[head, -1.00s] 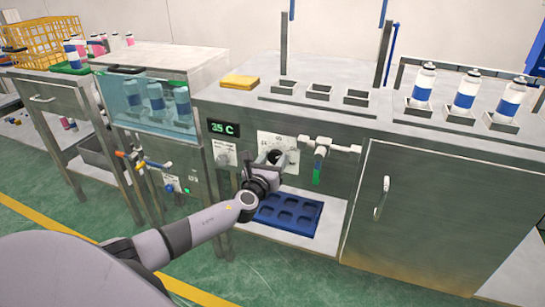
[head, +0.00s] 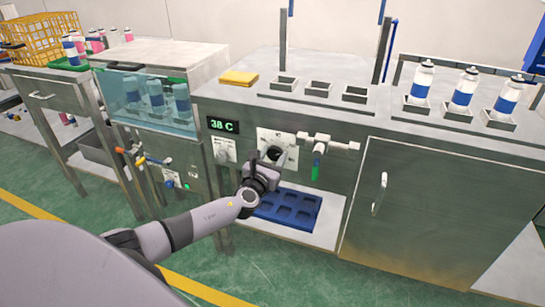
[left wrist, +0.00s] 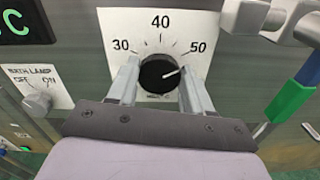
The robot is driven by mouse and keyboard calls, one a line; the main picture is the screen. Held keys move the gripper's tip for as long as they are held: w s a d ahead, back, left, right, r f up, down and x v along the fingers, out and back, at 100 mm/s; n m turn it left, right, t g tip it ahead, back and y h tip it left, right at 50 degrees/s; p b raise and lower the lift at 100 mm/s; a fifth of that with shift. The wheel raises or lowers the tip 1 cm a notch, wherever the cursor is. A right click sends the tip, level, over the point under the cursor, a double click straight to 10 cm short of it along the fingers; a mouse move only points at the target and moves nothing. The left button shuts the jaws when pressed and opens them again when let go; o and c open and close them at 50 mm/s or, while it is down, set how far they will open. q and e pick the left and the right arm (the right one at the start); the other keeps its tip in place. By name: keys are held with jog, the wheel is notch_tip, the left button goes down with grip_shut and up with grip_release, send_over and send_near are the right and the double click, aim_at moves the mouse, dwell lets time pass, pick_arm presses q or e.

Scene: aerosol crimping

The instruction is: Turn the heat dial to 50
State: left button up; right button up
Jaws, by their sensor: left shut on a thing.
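The heat dial (left wrist: 160,76) is a black round knob on a white plate (left wrist: 150,25) marked 30, 40 and 50. Its white pointer line aims right and slightly up, on the 50 side of the scale. My left gripper (left wrist: 158,88) has one finger on each side of the knob and is shut on it. In the head view the left gripper (head: 268,163) reaches the dial plate (head: 284,141) on the steel cabinet front and partly hides the knob. The green display (head: 223,125) reads 38 C. My right gripper is not in view.
A lamp switch (left wrist: 38,100) is left of the dial. A valve with a green handle (head: 316,170) sits close on its right. A blue tray (head: 288,212) lies on the shelf below. A glass-fronted bath (head: 150,100) holding cans stands to the left.

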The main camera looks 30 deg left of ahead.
pick_arm(q)
jog(key=o, duration=1)
jog(key=shift+o, duration=0.2)
jog(key=p+v, duration=0.2)
jog(key=v, duration=0.5)
